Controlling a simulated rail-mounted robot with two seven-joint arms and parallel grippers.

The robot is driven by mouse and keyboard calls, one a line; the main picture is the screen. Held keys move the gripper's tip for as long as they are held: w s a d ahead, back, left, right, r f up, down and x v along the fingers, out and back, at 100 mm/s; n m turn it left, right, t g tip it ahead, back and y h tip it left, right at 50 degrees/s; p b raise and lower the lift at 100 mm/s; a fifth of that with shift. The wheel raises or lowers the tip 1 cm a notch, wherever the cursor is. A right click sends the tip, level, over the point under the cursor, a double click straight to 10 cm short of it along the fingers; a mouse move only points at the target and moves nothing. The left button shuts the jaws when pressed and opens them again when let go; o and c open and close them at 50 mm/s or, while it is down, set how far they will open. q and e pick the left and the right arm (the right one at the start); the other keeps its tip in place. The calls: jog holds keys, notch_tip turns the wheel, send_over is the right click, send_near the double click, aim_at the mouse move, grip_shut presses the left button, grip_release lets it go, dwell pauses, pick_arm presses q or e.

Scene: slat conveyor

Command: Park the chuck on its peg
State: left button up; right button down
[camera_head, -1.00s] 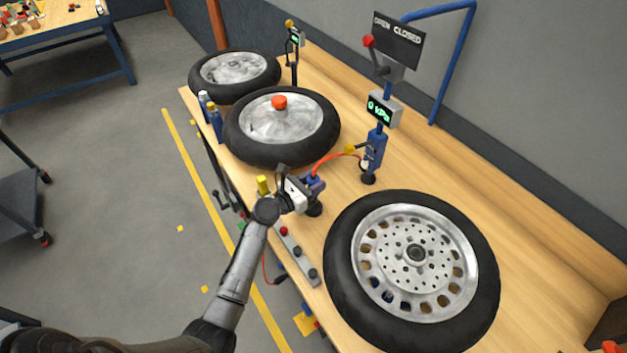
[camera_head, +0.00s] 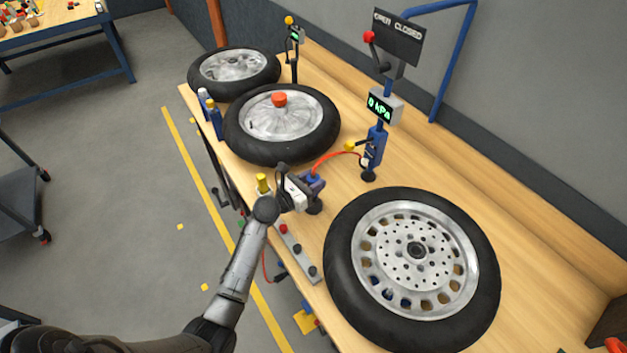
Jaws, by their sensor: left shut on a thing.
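The chuck (camera_head: 315,181) is a small blue piece at the end of a red hose (camera_head: 334,157), near the bench's front edge. My left gripper (camera_head: 297,191) is shut on it, and white and dark gripper parts hide some of it. A short black stand with a round base (camera_head: 314,207), possibly the peg, shows directly below the chuck. I cannot tell whether the chuck is seated on it or just above it. The hose runs to a blue post (camera_head: 376,148) with a green display reading 0 kPa. My right gripper is not in view.
A large wheel (camera_head: 340,270) lies flat at the right, close to the chuck. Two more wheels lie at the far left, one with a red knob (camera_head: 279,99). A grey control strip (camera_head: 297,252) runs along the front edge. Bare wood (camera_head: 440,160) lies behind the near wheel.

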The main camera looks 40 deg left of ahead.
aim_at(314, 174)
pick_arm(q)
jog(key=shift+f+b, duration=0.4)
jog(key=shift+f, duration=0.2)
jog(key=o, duration=0.9)
jog(key=shift+o, duration=0.8)
notch_tip(314, 174, up, 5)
jog(key=p, duration=0.5)
notch_tip(314, 174, up, 6)
jog(key=p, duration=0.7)
